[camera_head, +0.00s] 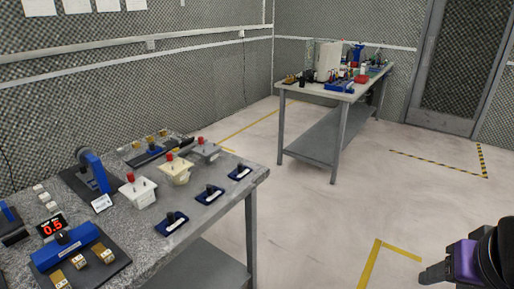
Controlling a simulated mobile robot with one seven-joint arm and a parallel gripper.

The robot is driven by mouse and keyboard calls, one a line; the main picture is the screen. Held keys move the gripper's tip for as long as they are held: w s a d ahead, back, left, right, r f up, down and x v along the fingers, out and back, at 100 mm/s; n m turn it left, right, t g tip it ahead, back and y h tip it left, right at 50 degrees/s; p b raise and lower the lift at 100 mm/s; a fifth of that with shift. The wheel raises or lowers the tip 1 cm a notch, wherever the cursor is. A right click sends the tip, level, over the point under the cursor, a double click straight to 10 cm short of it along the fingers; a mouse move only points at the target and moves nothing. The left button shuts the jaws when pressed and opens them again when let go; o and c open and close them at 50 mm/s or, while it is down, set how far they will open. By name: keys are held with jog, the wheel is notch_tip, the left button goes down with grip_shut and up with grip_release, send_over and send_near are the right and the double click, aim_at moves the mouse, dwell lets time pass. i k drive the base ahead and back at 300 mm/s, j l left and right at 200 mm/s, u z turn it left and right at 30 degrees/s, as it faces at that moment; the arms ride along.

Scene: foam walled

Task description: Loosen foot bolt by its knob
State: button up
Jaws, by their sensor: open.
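Three small blue plates with black knobs sit along the right edge of the near bench: a near one (171,223), a middle one (209,194) and a far one (239,173). I cannot tell from this view which knob, if any, belongs to the foot bolt. My gripper (432,275) is at the lower right, partly cut off by the picture edge, over the floor. It is open, well apart from the bench, and I see nothing held in it.
The near grey bench (250,180) also holds white boxes with red knobs (138,190), a blue arched device (93,170) and a red "0.5" display (52,226). A second table (310,92) with mixed items stands at the back. Open floor (320,215) lies between bench and gripper.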

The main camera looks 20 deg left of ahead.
aim_at(62, 237)
jog(key=u, duration=2.5)
